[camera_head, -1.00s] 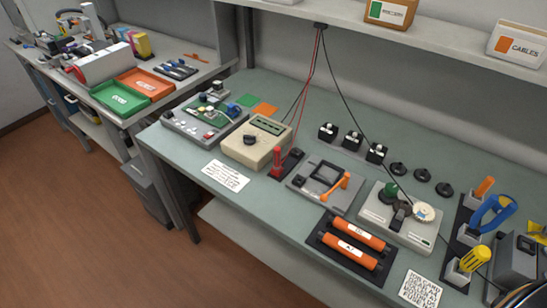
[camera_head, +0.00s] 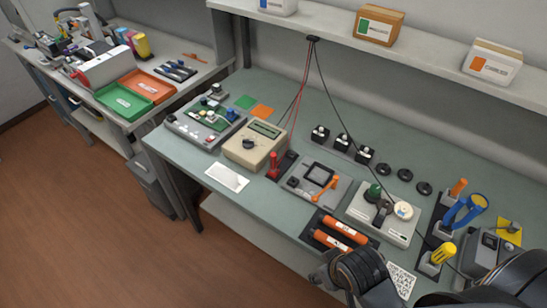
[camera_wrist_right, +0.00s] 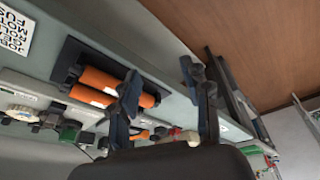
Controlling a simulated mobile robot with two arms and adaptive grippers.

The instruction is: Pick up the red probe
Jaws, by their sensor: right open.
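The red probe (camera_head: 273,166) stands upright in a dark holder (camera_head: 287,160) on the green-grey bench, at the right side of the beige multimeter (camera_head: 254,145). In the right wrist view a small red shape between the fingers, beside the beige multimeter (camera_wrist_right: 190,138), looks like the probe, but it is too small to be sure. My right gripper (camera_wrist_right: 160,72) is open and empty in the wrist view, above the bench's front edge and apart from the probe. In the head view my right arm (camera_head: 365,270) comes in at the lower right. My left gripper is not in view.
Two orange cylinders (camera_head: 340,235) lie in a black tray near the front edge. A grey panel with an orange lever (camera_head: 325,190) and a device with a green knob (camera_head: 374,190) stand right of the probe. Red and black cables hang from the shelf (camera_head: 400,35) behind it.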

